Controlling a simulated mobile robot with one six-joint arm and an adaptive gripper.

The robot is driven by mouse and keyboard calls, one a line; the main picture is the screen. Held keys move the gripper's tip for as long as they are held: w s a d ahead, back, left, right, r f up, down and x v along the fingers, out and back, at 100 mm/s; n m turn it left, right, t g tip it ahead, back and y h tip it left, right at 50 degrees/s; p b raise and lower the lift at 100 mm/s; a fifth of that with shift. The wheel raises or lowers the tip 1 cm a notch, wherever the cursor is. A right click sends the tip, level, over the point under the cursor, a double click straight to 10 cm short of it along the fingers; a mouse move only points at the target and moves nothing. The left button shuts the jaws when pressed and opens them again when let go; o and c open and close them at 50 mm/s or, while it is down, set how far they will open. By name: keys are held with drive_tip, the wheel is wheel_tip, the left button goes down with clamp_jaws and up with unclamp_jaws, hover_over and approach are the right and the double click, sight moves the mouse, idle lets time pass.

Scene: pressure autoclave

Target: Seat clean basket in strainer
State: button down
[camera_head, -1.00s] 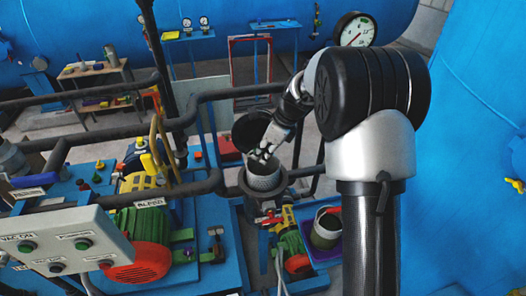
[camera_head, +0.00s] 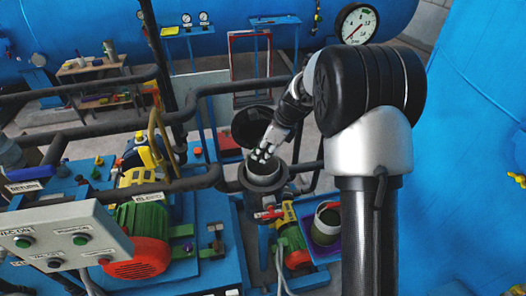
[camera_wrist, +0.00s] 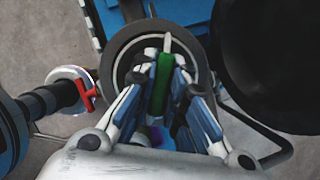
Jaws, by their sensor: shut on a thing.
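The strainer (camera_head: 243,178) is an open-topped dark grey round housing in the middle of the head view, with its black lid (camera_head: 250,124) swung up behind it. The clean basket (camera_head: 267,179) is a light grey cylinder inside the strainer mouth; only its top part shows. My gripper (camera_head: 263,156) points down over the mouth. In the wrist view my gripper (camera_wrist: 164,62) is shut on the basket's green handle (camera_wrist: 162,82), inside the round rim (camera_wrist: 112,62). The basket's lower part is hidden, so I cannot tell whether it touches bottom.
A pail (camera_head: 325,222) stands on a purple tray (camera_head: 325,253) right of the strainer. Thick dark pipes (camera_head: 225,88) run close by on the left and behind. A green and red pump motor (camera_head: 140,240) and control box (camera_head: 62,238) are at left. A red valve handle (camera_wrist: 84,88) is beside the strainer.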

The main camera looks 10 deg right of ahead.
drive_tip(key=b, duration=0.4)
approach(263, 170)
drive_tip(key=shift+s+a+f, duration=0.4)
drive_tip(key=shift+a+f, duration=0.25)
drive_tip(key=shift+a, duration=0.1)
drive_tip(key=shift+s+a+f, duration=0.4)
drive_tip(key=shift+a+f, duration=0.3)
drive_tip(key=shift+s+a+f, duration=0.45)
drive_tip(key=shift+a+f, duration=0.2)
drive_tip(key=shift+a, duration=0.1)
idle(0.4)
drive_tip(key=c, duration=1.5)
unclamp_jaws()
drive_tip(key=shift+c, duration=0.2)
drive_tip(key=v, duration=1.2)
drive_tip(key=shift+w, duration=0.1)
drive_tip(key=shift+r, duration=0.1)
